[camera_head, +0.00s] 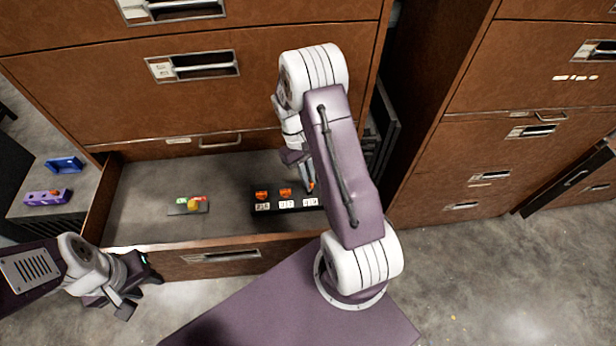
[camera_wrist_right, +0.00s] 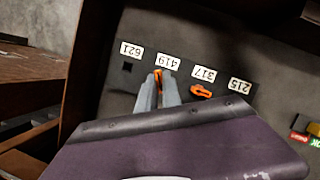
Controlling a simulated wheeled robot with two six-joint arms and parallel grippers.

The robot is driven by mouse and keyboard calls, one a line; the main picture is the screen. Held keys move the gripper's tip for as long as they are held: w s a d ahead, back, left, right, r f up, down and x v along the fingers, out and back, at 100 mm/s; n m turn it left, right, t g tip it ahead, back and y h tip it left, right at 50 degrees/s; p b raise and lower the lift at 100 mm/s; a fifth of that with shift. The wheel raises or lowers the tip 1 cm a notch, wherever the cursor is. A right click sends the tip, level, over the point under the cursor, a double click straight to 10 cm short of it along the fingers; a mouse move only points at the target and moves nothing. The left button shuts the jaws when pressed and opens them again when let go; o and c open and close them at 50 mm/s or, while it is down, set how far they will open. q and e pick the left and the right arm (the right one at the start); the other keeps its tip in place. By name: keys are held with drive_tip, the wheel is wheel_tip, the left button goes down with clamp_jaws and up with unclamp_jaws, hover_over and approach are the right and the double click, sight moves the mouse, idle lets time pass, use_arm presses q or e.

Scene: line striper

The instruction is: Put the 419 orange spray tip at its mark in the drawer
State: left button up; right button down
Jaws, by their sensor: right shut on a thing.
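The open drawer (camera_head: 140,192) holds a dark strip (camera_head: 285,222) with white number labels. My right gripper (camera_wrist_right: 158,88) reaches down into the drawer and is shut on an orange spray tip (camera_wrist_right: 158,76), directly beside the 419 label (camera_wrist_right: 167,62). The fingers hide most of this tip, and I cannot tell whether it is seated. In the head view a bit of orange (camera_head: 311,186) shows at the right gripper. Other orange tips stand at the 317 label (camera_wrist_right: 201,91) and the 215 label (camera_head: 262,195). My left gripper (camera_head: 141,294) is open and empty, outside the drawer front.
An empty dark square (camera_wrist_right: 127,67) lies beside the 621 label (camera_wrist_right: 131,49). A small dark plate with coloured pieces (camera_head: 190,205) lies in the drawer's left half. A blue tray (camera_head: 64,165) and a purple block (camera_head: 46,197) sit on a surface at left.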

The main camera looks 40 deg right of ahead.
drive_tip(key=shift+p, duration=0.45)
idle(0.8)
drive_tip(key=shift+f+b, duration=1.35)
drive_tip(key=shift+f, duration=0.8)
idle(1.0)
drive_tip(key=c, duration=1.5)
unclamp_jaws()
drive_tip(key=shift+o, duration=0.2)
drive_tip(key=o, duration=0.3)
drive_tip(key=shift+o, duration=0.2)
drive_tip(key=p+v, duration=0.6)
drive_tip(key=v, duration=0.1)
